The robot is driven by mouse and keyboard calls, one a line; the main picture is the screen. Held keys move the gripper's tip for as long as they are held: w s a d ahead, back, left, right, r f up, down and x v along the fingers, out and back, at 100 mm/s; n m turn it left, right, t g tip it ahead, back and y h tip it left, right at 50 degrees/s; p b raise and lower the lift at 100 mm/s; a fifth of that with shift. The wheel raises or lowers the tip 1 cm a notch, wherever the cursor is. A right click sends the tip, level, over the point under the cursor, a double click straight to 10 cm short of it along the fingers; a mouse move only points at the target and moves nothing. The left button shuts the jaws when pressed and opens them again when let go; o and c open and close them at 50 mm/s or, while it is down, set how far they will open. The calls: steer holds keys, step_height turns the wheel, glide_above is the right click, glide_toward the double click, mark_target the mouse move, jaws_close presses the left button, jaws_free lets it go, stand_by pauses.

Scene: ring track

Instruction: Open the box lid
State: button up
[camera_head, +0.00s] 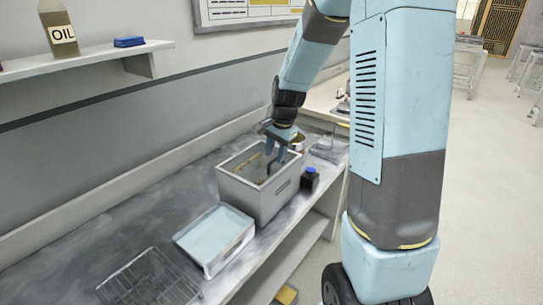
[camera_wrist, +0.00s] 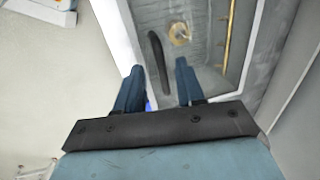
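A grey box (camera_head: 262,200) with a pale rim stands on the bench, and its top looks open. Inside it, the wrist view shows a dark bar (camera_wrist: 159,62), a brass ring (camera_wrist: 180,33) and a thin brass strip (camera_wrist: 227,40). My gripper (camera_head: 275,153) points down over the box. Its two blue fingers (camera_wrist: 159,68) are apart, with the dark bar showing between and beyond their tips. I cannot tell whether the fingers touch anything. No separate lid can be made out on the box.
A shallow white tray-like box with a light blue top (camera_head: 214,234) lies in front of the grey box. A wire rack (camera_head: 150,282) lies nearer. A dark bottle with a blue cap (camera_head: 310,179) stands right of the box. A wall shelf (camera_head: 90,62) holds an oil bottle (camera_head: 58,28).

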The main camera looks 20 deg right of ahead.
steer(key=shift+a+f, duration=0.1)
steer(key=shift+f, duration=0.55)
steer(key=shift+c, duration=0.3)
jaws_close()
